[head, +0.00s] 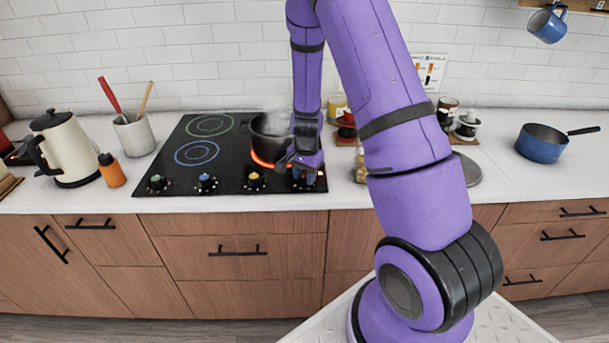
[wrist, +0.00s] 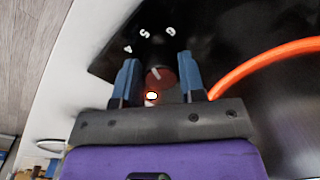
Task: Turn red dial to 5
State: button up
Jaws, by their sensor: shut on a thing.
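The red dial (wrist: 160,78) sits between the two blue fingers of my gripper (wrist: 158,76) in the wrist view. The fingers are shut on its sides. A pale pointer mark shows on its face. White numerals lie in an arc beyond it on the black panel; a 5 is readable among them, but I cannot tell exactly which numeral the mark points to. A small orange light glows beside the dial. In the head view my gripper (head: 304,172) is over the rightmost dial at the front of the black cooktop (head: 228,160) and mostly hides it.
Green (head: 157,182), blue (head: 207,182) and yellow (head: 255,180) dials stand left of my gripper. A dark steaming pot (head: 270,136) stands close behind on a glowing orange ring. A kettle (head: 66,146) and an orange bottle (head: 111,170) stand at left; a blue pan (head: 541,146) at right.

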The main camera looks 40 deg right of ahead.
jog(key=o, duration=0.9)
jog(key=shift+r, duration=0.15)
jog(key=r, duration=1)
jog(key=shift+s+d+r, duration=0.1)
jog(key=shift+s+r, duration=0.1)
jog(key=shift+r, duration=0.05)
jog(key=shift+r, duration=0.1)
notch_tip(320, 180, up, 10)
jog(key=n+t, duration=0.1)
jog(key=n, duration=0.2)
send_over(305, 175)
jog(key=s+a, duration=0.3)
jog(key=a, duration=0.1)
jog(key=s+a+r+n+t+y, duration=0.1)
jog(key=s+a+r+n, duration=0.25)
jog(key=s+r, duration=0.35)
jog(key=s+a+r+n+t, duration=0.1)
jog(key=s+a+r+n, duration=0.1)
jog(key=s, duration=0.3)
jog(key=s+a+r+n+t, duration=0.1)
jog(key=s+r+n, duration=0.1)
jog(key=s+r, duration=0.2)
jog(key=s+a+r+n+h, duration=0.1)
jog(key=s+a+r+n, duration=0.1)
jog(key=s, duration=0.5)
jog(key=shift+s+a+r+n+t, duration=0.15)
jog(key=shift+a+r+n+t, duration=0.15)
jog(key=shift+r+n+t, duration=0.25)
